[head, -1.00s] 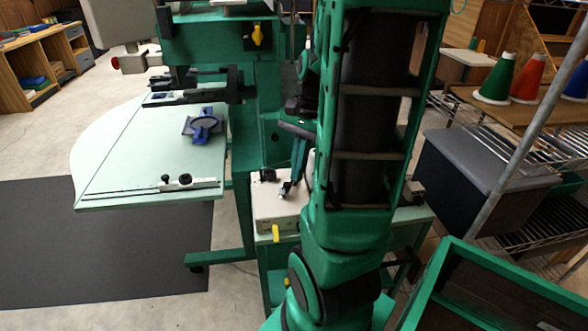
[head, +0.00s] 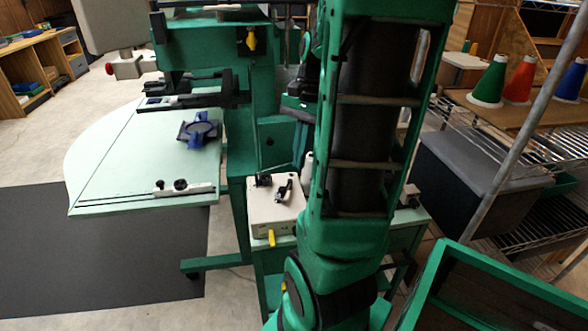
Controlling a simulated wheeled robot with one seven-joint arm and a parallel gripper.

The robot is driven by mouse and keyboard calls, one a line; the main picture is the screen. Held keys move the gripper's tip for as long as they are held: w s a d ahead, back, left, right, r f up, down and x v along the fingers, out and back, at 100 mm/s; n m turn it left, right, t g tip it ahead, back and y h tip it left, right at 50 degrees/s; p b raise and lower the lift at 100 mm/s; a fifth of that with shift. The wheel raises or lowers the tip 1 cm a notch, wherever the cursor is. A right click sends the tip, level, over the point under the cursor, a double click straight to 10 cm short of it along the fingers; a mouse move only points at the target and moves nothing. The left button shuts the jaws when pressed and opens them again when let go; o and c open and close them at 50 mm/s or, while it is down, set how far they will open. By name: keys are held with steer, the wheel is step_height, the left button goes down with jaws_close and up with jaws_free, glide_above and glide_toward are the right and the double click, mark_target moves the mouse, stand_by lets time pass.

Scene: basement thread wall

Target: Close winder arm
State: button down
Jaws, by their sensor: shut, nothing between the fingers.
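The white winder box (head: 262,212) stands on a small pale-topped stand beside the green machine. On its top are a black post (head: 263,180) at the left and the small winder arm (head: 284,190), black with a light part, at the right. A yellow lever (head: 271,237) shows on its front. My gripper (head: 299,152) points down above and behind the right side of the box, apart from the winder arm. It is shut and empty, and partly hidden by my own green arm column. Whether the winder arm touches the post side is too small to tell.
The machine's pale table (head: 140,165) with a blue hoop (head: 199,130) lies to the left. A wire rack (head: 540,150) with thread cones and a dark grey bin (head: 475,170) stand at the right. A green-rimmed crate (head: 440,265) is at the lower right.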

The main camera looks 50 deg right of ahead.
steer(key=v, duration=0.6)
steer(key=shift+r, duration=0.1)
stand_by(0.5)
